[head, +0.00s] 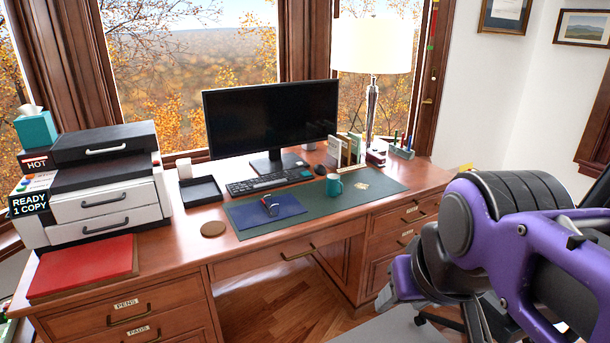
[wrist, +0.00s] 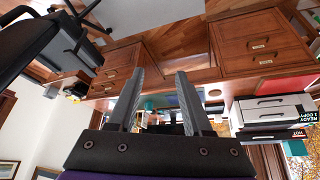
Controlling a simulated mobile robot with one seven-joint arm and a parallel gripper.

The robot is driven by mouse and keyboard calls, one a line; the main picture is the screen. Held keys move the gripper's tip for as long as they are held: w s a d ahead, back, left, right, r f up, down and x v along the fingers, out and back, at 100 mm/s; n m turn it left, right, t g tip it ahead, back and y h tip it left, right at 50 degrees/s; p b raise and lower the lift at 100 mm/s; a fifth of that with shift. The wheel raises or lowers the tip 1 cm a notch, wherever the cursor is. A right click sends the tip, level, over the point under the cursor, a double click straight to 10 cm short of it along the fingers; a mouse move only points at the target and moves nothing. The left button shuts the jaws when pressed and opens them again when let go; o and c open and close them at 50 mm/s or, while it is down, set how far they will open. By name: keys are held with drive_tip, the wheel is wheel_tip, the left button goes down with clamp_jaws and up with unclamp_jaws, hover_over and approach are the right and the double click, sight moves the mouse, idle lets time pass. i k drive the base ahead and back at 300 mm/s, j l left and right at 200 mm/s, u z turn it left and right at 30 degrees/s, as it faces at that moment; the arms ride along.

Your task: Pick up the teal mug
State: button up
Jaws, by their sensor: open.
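The teal mug (head: 334,186) stands upright on the dark green desk mat (head: 376,185), right of the keyboard and in front of a small row of books. My gripper (wrist: 158,76) is open and empty in the wrist view, with its two grey fingers apart. It points toward the desk front and is away from the mug. In the head view my purple arm fills the lower right, and the fingers cannot be made out there. I cannot surely pick out the mug in the wrist view, which shows the desk upside down.
The wooden desk (head: 184,243) also bears a monitor (head: 270,117), a keyboard (head: 269,181), a lamp (head: 372,105) behind the mug, a pen holder (head: 401,152) and a printer (head: 100,190). A blue pad (head: 284,207) lies left of the mug. The mat's right side is mostly bare.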

sight(333, 182)
drive_tip(key=i+l+u, duration=0.2)
drive_tip(key=i+l, duration=0.45)
drive_tip(key=i, duration=0.15)
